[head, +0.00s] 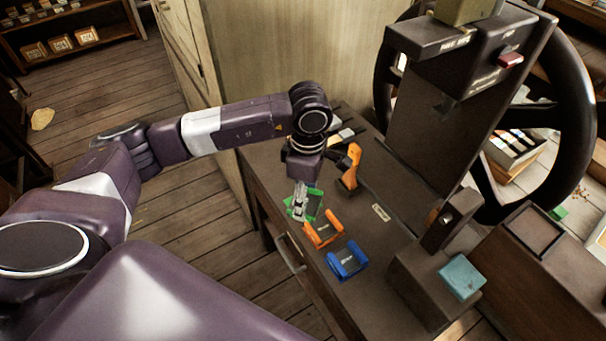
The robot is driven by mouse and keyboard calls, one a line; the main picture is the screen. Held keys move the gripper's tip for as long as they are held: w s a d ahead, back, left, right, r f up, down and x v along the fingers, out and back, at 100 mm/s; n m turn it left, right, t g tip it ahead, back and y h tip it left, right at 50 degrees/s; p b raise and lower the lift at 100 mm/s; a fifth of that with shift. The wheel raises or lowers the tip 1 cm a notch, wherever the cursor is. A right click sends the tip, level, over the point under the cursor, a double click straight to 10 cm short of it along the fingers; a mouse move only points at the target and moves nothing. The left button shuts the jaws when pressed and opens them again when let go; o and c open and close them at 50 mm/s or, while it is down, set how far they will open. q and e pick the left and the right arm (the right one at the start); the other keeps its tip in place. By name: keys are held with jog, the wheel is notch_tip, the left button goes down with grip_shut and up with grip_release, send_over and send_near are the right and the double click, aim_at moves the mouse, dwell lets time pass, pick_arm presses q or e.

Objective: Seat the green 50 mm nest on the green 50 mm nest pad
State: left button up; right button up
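The green nest (315,207) sits at the left end of a row on the dark bench, by the bench's front edge. My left gripper (299,208) reaches down from above with its grey fingers over the green nest and hides part of it. I cannot tell whether the fingers are closed on it, or whether it rests on the bench. I cannot make out a green nest pad for certain; a small green patch (558,213) shows at the right beyond a dark square tray. My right gripper is not in view.
An orange nest (322,240) and a blue nest (347,265) stand close beside the green one. An upright orange tool (350,168) stands just behind. The press (440,130) with its large handwheel (578,130) rises at right. A teal block (461,277) sits on a dark block.

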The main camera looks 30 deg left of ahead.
pick_arm(q)
jog(key=n, duration=0.1)
jog(key=w+n, duration=0.1)
jog(key=n, duration=0.1)
jog(key=shift+a+f, duration=0.1)
jog(key=shift+a, duration=0.1)
jog(key=n, duration=0.3)
jog(key=shift+w+a+f+b, duration=0.15)
jog(key=shift+w+a+b, duration=0.1)
jog(key=shift+w+b, duration=0.1)
jog(key=n, duration=0.3)
jog(key=shift+w+a+f, duration=0.1)
jog(key=shift+w+a, duration=0.1)
jog(key=shift+w, duration=0.2)
jog(key=w+a+f+n+b, duration=0.1)
jog(key=f+n+b, duration=0.1)
jog(key=n, duration=0.4)
jog(key=w+a+f+n+b, duration=0.1)
jog(key=w+f+n+b, duration=0.1)
jog(key=n, duration=0.4)
jog(key=w+a+f+n+b, duration=0.1)
jog(key=f+n+b, duration=0.1)
jog(key=n, duration=0.4)
jog(key=shift+w+f+n, duration=0.1)
jog(key=shift+w+n, duration=0.1)
jog(key=shift+n, duration=0.2)
jog(key=shift+f+b, duration=0.6)
jog(key=shift+f, duration=0.05)
jog(key=shift+a, duration=0.1)
